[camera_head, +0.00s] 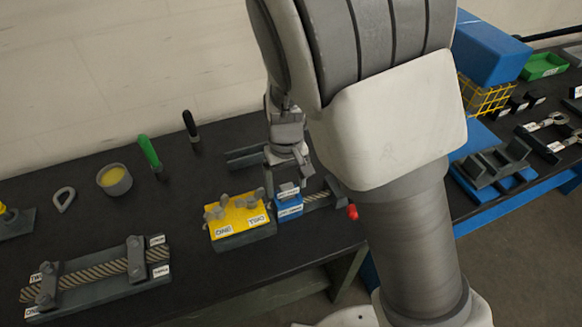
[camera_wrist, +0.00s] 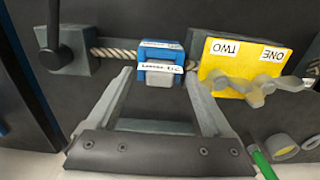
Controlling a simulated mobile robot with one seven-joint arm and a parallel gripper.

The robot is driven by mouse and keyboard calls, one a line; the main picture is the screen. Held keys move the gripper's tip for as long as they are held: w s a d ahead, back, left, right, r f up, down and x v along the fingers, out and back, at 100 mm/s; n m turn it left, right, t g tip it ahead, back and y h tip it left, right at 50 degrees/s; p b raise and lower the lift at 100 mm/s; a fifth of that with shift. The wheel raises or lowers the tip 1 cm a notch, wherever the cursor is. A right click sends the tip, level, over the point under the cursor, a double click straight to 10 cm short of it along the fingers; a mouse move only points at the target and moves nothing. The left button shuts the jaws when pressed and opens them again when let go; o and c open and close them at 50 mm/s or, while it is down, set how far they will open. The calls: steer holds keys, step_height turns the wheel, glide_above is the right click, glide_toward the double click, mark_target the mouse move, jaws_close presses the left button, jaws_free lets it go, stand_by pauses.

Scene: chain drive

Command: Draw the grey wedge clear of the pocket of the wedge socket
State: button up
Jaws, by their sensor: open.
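The wedge socket (camera_head: 289,208) is a small blue block with white labels on the dark bench, left of my arm in the head view. It also shows at the top middle of the wrist view (camera_wrist: 160,50). The grey wedge (camera_wrist: 160,79) shows as a grey block at the socket's near side in the wrist view; how deep it sits in the pocket cannot be told. My gripper (camera_head: 288,183) is over the socket, and its two fingers (camera_wrist: 160,76) are spread apart, one to each side of the wedge. I cannot tell whether either finger touches it.
A rope (camera_wrist: 113,54) runs from the socket to a grey block (camera_wrist: 70,55). A yellow board (camera_head: 238,217) with grey clamps stands close beside the socket. A rope rig (camera_head: 95,275) lies front left. Bare bench lies between them.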

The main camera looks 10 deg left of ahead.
steer(key=shift+f, duration=0.8)
steer(key=shift+c, duration=0.3)
jaws_close()
steer(key=shift+r, duration=0.1)
stand_by(0.6)
